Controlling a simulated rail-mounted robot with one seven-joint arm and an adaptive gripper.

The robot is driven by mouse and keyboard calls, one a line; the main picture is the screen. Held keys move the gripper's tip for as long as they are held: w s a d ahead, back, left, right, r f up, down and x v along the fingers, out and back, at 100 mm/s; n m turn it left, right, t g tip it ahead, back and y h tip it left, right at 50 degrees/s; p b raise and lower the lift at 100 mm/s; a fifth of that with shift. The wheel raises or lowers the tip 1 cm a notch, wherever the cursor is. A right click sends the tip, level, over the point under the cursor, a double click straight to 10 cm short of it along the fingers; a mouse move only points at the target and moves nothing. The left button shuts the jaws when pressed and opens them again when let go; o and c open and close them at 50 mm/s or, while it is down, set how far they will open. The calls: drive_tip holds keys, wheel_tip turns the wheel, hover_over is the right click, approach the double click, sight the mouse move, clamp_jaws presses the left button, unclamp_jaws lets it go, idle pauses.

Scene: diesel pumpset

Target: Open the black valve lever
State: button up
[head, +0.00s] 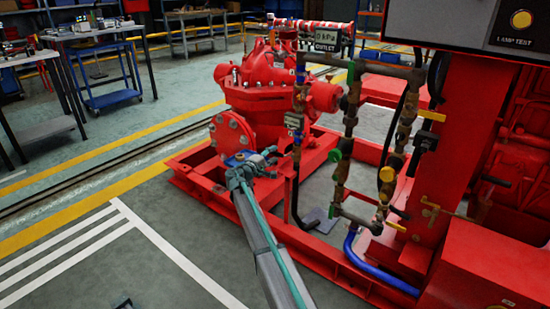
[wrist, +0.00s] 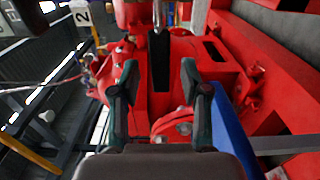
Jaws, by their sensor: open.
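A dark handle (head: 427,138), which may be the black valve lever, sits on the right side of the pipework, below a yellow lever (head: 432,116). My gripper (head: 272,158) is left of the pipework, in front of the red pump, and well apart from that handle. In the wrist view my gripper (wrist: 157,82) has its two fingers spread, with nothing held between them. A long dark strip (wrist: 160,62) shows beyond the fingers, below a metal rod end; I cannot tell whether it is a lever or a gap.
The red pump (head: 262,80) stands behind my gripper on a red base frame (head: 205,195). Pipes with green and yellow handles (head: 387,174) rise to the right. A blue hose (head: 375,272) runs low there. Open floor (head: 90,240) lies at left.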

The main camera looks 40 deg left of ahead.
drive_tip(key=shift+w, duration=1)
clamp_jaws()
